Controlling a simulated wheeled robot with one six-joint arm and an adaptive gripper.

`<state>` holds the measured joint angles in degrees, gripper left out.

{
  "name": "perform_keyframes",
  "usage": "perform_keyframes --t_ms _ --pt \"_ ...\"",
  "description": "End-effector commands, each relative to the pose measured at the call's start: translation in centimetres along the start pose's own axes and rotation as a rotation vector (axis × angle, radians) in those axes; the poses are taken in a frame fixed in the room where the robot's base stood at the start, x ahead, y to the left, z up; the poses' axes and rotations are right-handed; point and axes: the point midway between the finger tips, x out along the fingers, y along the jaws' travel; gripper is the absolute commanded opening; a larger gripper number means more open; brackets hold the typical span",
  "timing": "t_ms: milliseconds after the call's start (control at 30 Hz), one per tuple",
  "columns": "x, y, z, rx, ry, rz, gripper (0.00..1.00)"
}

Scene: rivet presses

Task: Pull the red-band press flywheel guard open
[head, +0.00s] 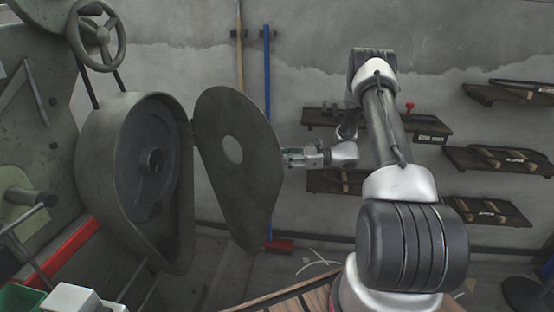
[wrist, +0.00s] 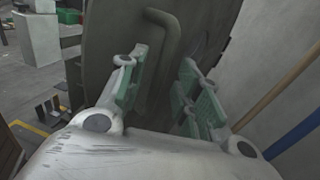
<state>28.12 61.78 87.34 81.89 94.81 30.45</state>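The red-band press (head: 70,252) stands at the left in the head view, with a red band low on its body. Its flywheel guard (head: 232,190), a dark grey plate with a round hole, stands swung out from the round housing (head: 110,170), hinged at the housing's right edge. The housing's inside shows. My gripper (head: 290,156) is at the guard's right side. In the wrist view the bent bar handle (wrist: 165,50) on the guard (wrist: 112,30) lies between the two green-padded fingers of my gripper (wrist: 162,92). Gaps show on both sides of the handle, so the fingers are open.
Wall shelves (head: 500,160) with tools hang at the right. A wooden pole (head: 240,50) and a blue pole (head: 267,120) lean on the wall behind the guard. A handwheel (head: 97,35) sits above the housing. A green bin (head: 20,298) is at lower left.

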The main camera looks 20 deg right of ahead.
Motion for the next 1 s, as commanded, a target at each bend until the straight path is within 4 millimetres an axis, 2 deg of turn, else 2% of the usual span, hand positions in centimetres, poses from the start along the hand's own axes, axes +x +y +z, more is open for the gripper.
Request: perform_keyframes --t_ms 200,400,533,800,867,967,1000 --pt "-5.1 -0.1 -0.1 -0.001 0.000 -0.004 0.34" --pt "-8.5 -0.1 -0.1 0.000 0.000 -0.002 0.34" --pt "-9.5 0.0 0.0 0.001 0.000 -0.001 0.34" --pt "-9.7 0.0 0.0 0.001 0.000 0.000 0.34" --pt "-9.7 0.0 -0.1 0.000 0.001 0.000 0.26" --pt "-9.8 0.8 -0.9 -0.017 0.043 0.014 0.08" --pt "-9.8 1.7 -1.6 -0.037 0.087 0.033 0.01"
